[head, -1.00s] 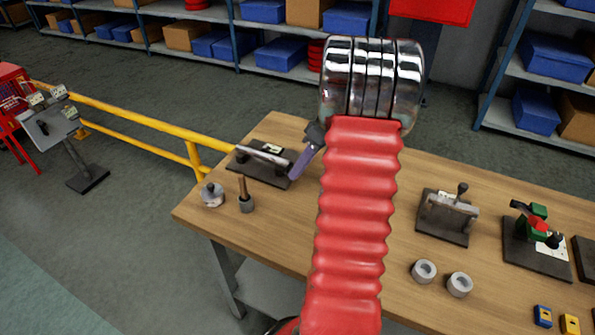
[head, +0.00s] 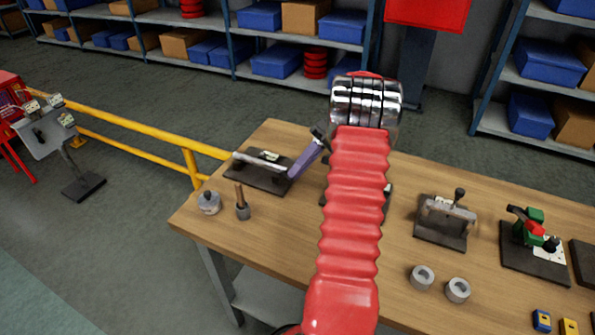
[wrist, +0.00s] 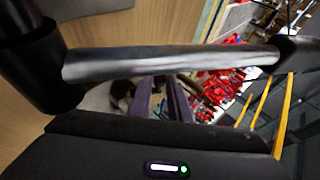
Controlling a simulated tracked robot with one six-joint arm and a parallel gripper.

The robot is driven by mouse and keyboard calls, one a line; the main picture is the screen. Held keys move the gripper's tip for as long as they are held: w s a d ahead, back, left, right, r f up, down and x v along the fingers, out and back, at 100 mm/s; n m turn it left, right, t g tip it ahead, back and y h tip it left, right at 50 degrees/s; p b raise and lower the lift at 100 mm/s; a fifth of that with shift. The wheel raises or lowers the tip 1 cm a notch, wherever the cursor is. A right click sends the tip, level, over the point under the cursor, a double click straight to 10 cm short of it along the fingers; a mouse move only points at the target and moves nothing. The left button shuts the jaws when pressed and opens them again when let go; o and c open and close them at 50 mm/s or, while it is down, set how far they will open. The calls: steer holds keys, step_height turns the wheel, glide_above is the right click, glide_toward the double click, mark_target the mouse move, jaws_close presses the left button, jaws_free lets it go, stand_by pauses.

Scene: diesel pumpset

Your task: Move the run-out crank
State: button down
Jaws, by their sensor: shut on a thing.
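The run-out crank (head: 256,160) is a pale metal bar with dark ends on a dark base plate, at the left back of the bench. In the wrist view its bar (wrist: 190,60) crosses the picture, with a thick black part at the left end. My gripper (head: 293,173) reaches down to the right end of the crank in the head view, its purple fingers slanted. In the wrist view the fingers (wrist: 160,88) are close together and shut on the crank. Their tips are hidden behind the bar.
A round grey part (head: 208,203) and a peg in a collar (head: 242,206) stand in front of the crank. A clamp fixture (head: 445,222), two rings (head: 422,277) and a green valve fixture (head: 533,240) are to the right. A yellow rail (head: 150,136) runs behind the bench's left end.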

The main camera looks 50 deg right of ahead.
steer(key=shift+d+r+y, duration=0.1)
steer(key=shift+d+y, duration=0.25)
steer(key=shift+y, duration=0.25)
stand_by(0.5)
steer(key=c, duration=1.7)
jaws_free()
steer(key=shift+o, duration=0.2)
steer(key=shift+w+r, duration=0.1)
